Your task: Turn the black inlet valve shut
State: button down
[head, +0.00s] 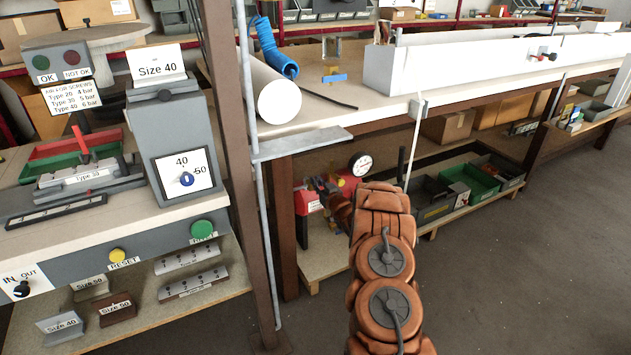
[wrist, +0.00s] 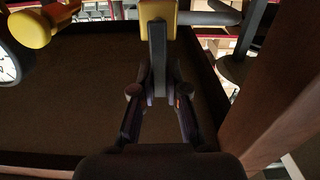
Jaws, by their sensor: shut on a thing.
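In the wrist view the black inlet valve's lever (wrist: 157,50) is a flat dark bar. It runs from a yellow valve body (wrist: 160,14) at the top down between my fingertips. My gripper (wrist: 157,84) is shut on this lever, one finger on each side. In the head view my gripper (head: 322,187) is under the workbench, at the red and yellow air unit (head: 347,183) beside a round white gauge (head: 361,165). The lever cannot be made out there, as my gripper and wrist cover that spot.
The bench top (head: 330,108) lies above my arm, and a brown post (head: 235,150) stands left of it. Grey and green bins (head: 475,180) sit on the lower shelf to the right. In the wrist view a brown beam (wrist: 275,110) is close on the right. The floor at right is clear.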

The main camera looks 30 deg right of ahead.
jog(key=shift+d+m, duration=0.1)
jog(key=shift+m, duration=0.2)
jog(key=c, duration=1.2)
grip_release()
jog(key=shift+o, duration=0.2)
jog(key=shift+s, duration=0.1)
jog(key=s+a, duration=0.1)
jog(key=s, duration=1)
jog(key=shift+s, duration=0.4)
